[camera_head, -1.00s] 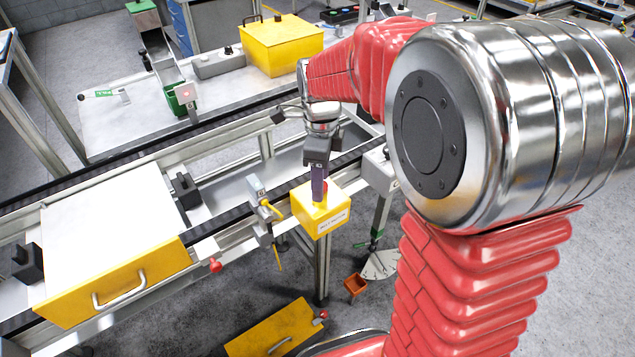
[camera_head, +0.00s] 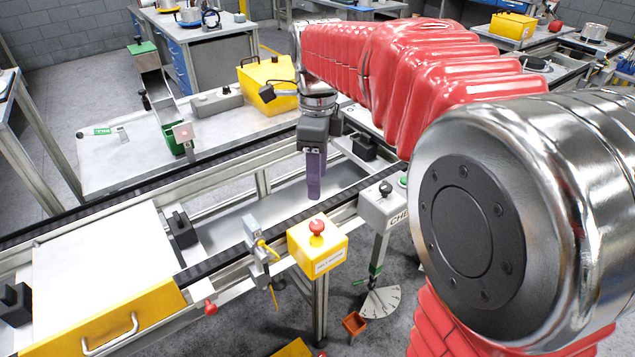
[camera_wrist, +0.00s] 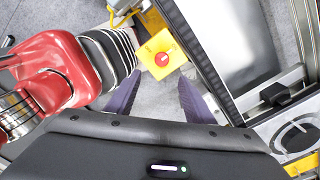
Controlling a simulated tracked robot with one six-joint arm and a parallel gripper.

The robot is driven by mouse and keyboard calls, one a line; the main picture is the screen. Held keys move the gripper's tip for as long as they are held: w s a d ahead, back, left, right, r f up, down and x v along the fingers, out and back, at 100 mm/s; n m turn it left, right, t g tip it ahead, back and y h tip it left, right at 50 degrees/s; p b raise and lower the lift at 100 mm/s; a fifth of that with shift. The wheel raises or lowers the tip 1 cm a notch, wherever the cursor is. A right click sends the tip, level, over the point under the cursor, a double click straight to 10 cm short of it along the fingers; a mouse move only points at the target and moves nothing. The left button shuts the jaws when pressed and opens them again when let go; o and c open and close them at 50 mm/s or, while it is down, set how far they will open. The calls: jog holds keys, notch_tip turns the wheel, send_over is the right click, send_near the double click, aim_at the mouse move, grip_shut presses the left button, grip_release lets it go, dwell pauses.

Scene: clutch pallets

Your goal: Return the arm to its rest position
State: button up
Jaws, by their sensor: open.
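My arm, with red sleeves and metal joints, reaches in from the right in the head view. My gripper (camera_head: 314,192) points down above the conveyor, behind and above a yellow box (camera_head: 317,250) with a red push button (camera_head: 317,227). In the wrist view my gripper (camera_wrist: 160,97) has its two purple fingers spread apart with nothing between them. The yellow box (camera_wrist: 150,50) and its red button (camera_wrist: 162,59) show beyond the fingertips, apart from them.
A grey box (camera_head: 384,205) with a green button stands right of the yellow box. A white-topped pallet with a yellow front (camera_head: 92,322) is on the conveyor at left. A yellow bin (camera_head: 268,82) stands on the bench behind. Open air surrounds the fingers.

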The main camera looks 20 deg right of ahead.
dwell(0.5)
jog(key=s+f+n+t, duration=0.1)
jog(key=s+n+t, duration=0.1)
jog(key=s+n, duration=0.7)
jog(key=s+a+f+n+t, duration=0.1)
jog(key=s+f+n+t, duration=0.1)
jog(key=s+n, duration=0.7)
jog(key=n+t, duration=0.1)
jog(key=n, duration=0.4)
jog(key=shift+s+a+f+n+t, duration=0.15)
jog(key=shift+a+f+n+t, duration=0.1)
jog(key=shift+a+n+t, duration=0.05)
